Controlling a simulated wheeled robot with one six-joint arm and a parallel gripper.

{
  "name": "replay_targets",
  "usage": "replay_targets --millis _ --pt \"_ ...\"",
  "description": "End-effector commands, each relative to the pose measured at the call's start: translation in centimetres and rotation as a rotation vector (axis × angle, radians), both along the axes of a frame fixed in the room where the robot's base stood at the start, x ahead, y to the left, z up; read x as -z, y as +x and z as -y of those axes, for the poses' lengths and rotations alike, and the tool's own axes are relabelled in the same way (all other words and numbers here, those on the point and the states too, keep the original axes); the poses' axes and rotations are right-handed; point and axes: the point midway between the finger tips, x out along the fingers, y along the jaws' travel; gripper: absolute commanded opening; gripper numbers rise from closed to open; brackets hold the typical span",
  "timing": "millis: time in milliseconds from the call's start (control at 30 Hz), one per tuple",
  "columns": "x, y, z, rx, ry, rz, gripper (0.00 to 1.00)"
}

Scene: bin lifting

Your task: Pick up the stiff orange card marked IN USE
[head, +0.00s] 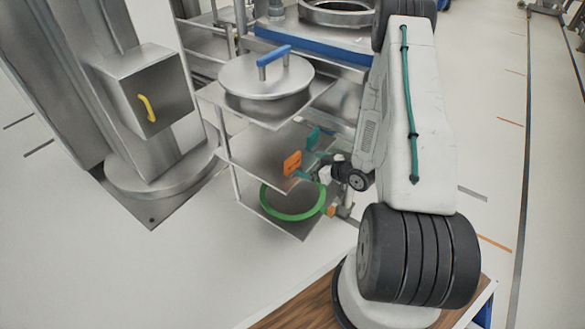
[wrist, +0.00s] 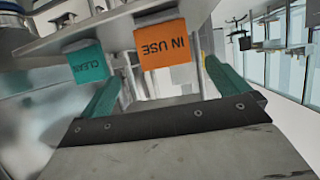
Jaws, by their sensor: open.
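The orange card (wrist: 163,48) marked IN USE hangs at a shelf edge in the wrist view, its lettering upside down. In the head view the orange card (head: 292,161) shows beside the middle shelf of a metal rack. My gripper (wrist: 162,72) is open, its two teal fingers to either side of the orange card with clear gaps. I cannot tell whether the card is between the tips or just beyond them. In the head view my gripper (head: 302,167) is at the rack, partly hidden.
The metal rack carries a round lid (head: 265,75) with a blue handle on top and a green ring (head: 292,202) on its lower shelf. A steel column with a box and yellow handle (head: 147,108) stands at left. Open floor lies left and right.

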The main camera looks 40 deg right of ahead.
Motion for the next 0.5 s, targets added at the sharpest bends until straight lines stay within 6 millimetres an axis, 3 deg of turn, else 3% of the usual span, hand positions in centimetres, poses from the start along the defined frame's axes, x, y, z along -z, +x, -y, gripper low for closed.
replay_targets --millis 500 --pt "2.9 5.1 -2.2 -0.004 -0.001 -0.001 1.00"
